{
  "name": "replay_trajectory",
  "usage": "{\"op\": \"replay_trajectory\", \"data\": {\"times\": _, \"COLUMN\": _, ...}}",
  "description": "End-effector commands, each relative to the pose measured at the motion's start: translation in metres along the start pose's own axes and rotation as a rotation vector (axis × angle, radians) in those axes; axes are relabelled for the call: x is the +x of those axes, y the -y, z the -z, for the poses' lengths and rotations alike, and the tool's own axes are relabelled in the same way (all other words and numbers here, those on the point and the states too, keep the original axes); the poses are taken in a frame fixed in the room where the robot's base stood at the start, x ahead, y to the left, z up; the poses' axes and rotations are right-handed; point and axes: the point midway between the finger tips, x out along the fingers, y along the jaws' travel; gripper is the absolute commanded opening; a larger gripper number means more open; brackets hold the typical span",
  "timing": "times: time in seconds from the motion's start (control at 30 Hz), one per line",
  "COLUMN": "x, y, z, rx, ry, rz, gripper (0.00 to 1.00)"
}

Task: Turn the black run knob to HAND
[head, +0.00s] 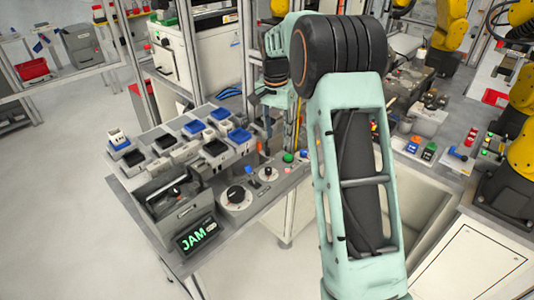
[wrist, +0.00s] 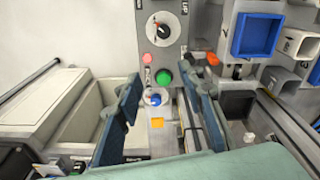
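A black knob (head: 236,195) sits on a round white dial on the grey control panel, left of centre in the head view. What seems to be the same dial knob (wrist: 163,28) is at the top of the wrist view, with a small red mark on it. Its labels are too small to read. My gripper (wrist: 160,88) is open and empty in the wrist view. Its two fingers are spread on either side of a blue control (wrist: 155,99), and the dial lies beyond the fingertips. In the head view my arm hides part of the panel's far end.
A green button (wrist: 163,77) and a red button (wrist: 147,58) lie between the fingers and the dial. A lit JAM display (head: 197,235) stands at the panel's near end. Several bins, including a blue bin (wrist: 257,36), stand beside the panel.

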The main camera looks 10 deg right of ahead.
Motion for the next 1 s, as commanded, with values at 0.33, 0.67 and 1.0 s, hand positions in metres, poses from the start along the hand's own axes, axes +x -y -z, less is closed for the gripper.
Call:
{"op": "replay_trajectory", "data": {"times": 0.33, "x": 0.035, "y": 0.016, "z": -0.030, "rx": 0.046, "ry": 0.087, "rz": 0.002, "gripper": 0.36}}
{"op": "replay_trajectory", "data": {"times": 0.67, "x": 0.095, "y": 0.016, "z": -0.034, "rx": 0.045, "ry": 0.084, "rz": 0.002, "gripper": 0.36}}
{"op": "replay_trajectory", "data": {"times": 1.0, "x": 0.119, "y": 0.017, "z": -0.035, "rx": 0.044, "ry": 0.081, "rz": 0.004, "gripper": 0.36}}
